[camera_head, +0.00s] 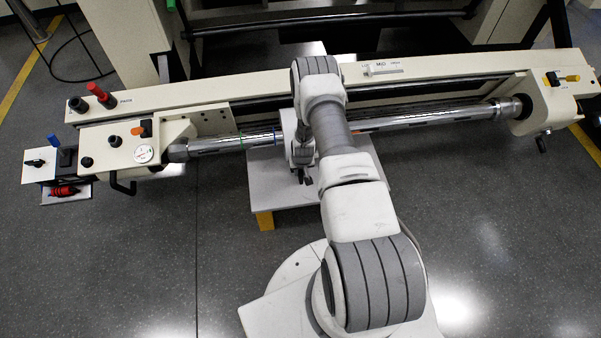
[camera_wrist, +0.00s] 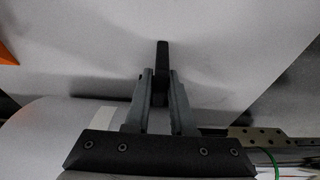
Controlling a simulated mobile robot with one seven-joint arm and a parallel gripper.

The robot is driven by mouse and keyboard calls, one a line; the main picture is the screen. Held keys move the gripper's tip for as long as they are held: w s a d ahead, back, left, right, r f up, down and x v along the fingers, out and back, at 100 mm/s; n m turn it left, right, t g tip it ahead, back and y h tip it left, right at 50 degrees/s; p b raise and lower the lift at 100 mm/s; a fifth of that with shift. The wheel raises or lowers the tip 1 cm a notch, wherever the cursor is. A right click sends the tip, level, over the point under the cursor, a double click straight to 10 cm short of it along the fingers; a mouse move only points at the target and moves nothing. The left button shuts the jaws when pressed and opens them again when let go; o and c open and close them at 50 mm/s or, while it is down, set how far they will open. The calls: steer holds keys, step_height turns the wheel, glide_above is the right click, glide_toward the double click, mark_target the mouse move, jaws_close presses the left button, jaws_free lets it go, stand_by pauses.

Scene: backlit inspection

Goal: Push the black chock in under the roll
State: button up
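The black chock (camera_wrist: 162,55) is a narrow dark piece in the wrist view. It sits between the two grey fingertips of my gripper (camera_wrist: 160,78) and sticks out past them over a pale board. The fingers are close against its sides. In the head view my gripper (camera_head: 303,174) points down at the white board (camera_head: 285,190), partly behind my arm; the chock cannot be told from the fingers there. The long steel roll (camera_head: 420,118) crosses above the board, its middle hidden by my arm. A pale rounded surface (camera_wrist: 55,118) lies beside the fingers; whether the chock touches it is unclear.
The cream machine frame (camera_head: 225,93) runs behind the roll, with end housings left and right. A side shelf (camera_head: 66,192) with a red item stands at far left. A yellow-orange support (camera_head: 264,220) shows under the board. The floor in front is clear.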

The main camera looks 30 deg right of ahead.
steer(key=o, duration=0.4)
steer(key=shift+s, duration=0.1)
steer(key=p+v, duration=0.6)
steer(key=v, duration=1.1)
steer(key=shift+r+p, duration=0.15)
steer(key=shift+p, duration=0.25)
